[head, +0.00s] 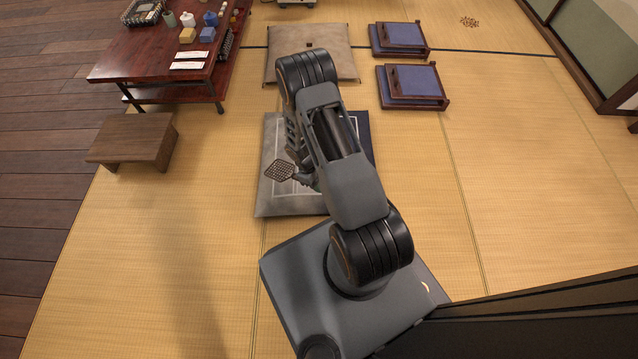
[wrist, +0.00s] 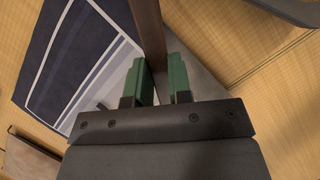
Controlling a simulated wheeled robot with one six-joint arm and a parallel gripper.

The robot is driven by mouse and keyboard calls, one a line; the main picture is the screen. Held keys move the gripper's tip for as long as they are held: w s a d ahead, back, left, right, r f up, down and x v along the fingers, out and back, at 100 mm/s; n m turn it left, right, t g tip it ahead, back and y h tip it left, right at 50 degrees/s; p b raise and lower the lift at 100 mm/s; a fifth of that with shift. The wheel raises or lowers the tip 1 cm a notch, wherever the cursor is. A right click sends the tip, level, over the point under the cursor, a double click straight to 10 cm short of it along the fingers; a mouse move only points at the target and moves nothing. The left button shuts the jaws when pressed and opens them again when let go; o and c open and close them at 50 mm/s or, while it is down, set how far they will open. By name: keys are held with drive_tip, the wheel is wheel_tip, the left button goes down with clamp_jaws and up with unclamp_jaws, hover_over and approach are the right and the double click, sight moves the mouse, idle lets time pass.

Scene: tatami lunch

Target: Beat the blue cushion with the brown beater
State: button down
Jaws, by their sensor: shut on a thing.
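The blue cushion (head: 362,126) lies flat on the tatami in front of my base, partly hidden under my arm. In the head view its right edge is dark blue, and its left part looks grey with a pale line border. In the wrist view the cushion (wrist: 62,50) shows dark blue with white stripes and a grey area. My gripper (wrist: 160,78) has green fingers shut on the handle of the brown beater (wrist: 149,35). The beater's lattice head (head: 279,171) shows over the cushion's left part; whether it touches is unclear. My arm hides much of the gripper in the head view.
A low red-brown table (head: 150,66) with small items stands at the back left, with a wooden stool (head: 133,138) before it. A beige cushion (head: 340,63) lies behind. Two low seats with blue pads (head: 403,36) (head: 420,80) are at the back right. Tatami on the right is clear.

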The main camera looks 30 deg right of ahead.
wheel_tip(320, 180, down, 7)
drive_tip(key=b, duration=0.3)
wheel_tip(320, 180, up, 9)
drive_tip(key=p, duration=0.6)
drive_tip(key=shift+p, duration=0.4)
drive_tip(key=shift+f, duration=0.1)
drive_tip(key=shift+f, duration=0.1)
wheel_tip(320, 180, down, 10)
drive_tip(key=b, duration=0.8)
drive_tip(key=shift+s, duration=0.1)
wheel_tip(320, 180, up, 11)
drive_tip(key=p, duration=0.8)
drive_tip(key=shift+f+p, duration=0.15)
drive_tip(key=shift+p, duration=0.25)
drive_tip(key=shift+f, duration=0.15)
